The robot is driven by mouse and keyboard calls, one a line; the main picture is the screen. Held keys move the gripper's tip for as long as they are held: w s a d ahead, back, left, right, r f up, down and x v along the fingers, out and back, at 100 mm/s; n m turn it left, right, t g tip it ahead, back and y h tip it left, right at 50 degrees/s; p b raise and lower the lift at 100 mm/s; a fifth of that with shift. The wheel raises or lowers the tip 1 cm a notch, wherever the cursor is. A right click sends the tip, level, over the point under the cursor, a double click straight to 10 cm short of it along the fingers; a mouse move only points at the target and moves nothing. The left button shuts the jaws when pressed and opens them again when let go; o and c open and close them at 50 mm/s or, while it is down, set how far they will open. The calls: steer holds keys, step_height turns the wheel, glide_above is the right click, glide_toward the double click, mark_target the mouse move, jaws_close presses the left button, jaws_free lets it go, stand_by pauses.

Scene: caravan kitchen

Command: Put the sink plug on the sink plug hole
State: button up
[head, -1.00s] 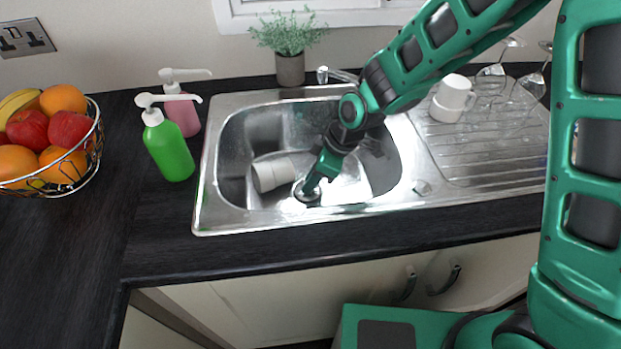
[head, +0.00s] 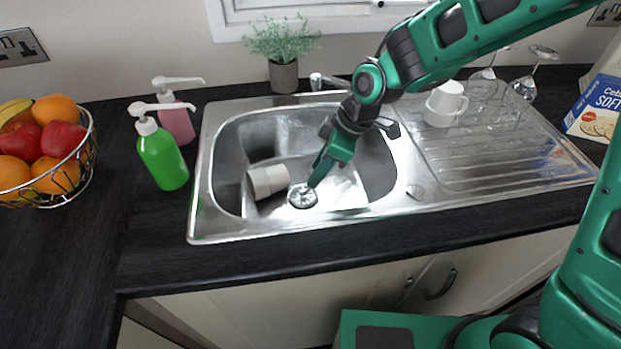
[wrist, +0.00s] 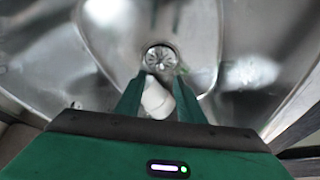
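A round metal disc with a star pattern, which looks like the sink plug (head: 302,197), lies flat at the plug hole in the sink floor. It also shows in the wrist view (wrist: 160,58), beyond my fingertips. I see no separate bare hole, and cannot tell how exactly the plug is seated. My gripper (head: 315,181) is just above and right of the disc in the head view, apart from it. In the wrist view my gripper (wrist: 157,86) has its fingers apart.
The white mug (head: 268,180) lies on its side in the sink (head: 200,205), close left of the disc. Another white cup (head: 445,104) and glasses (head: 522,88) stand on the drainer. Soap bottles (head: 163,158) stand left. The right part of the basin is free.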

steer(key=shift+v, duration=2.2)
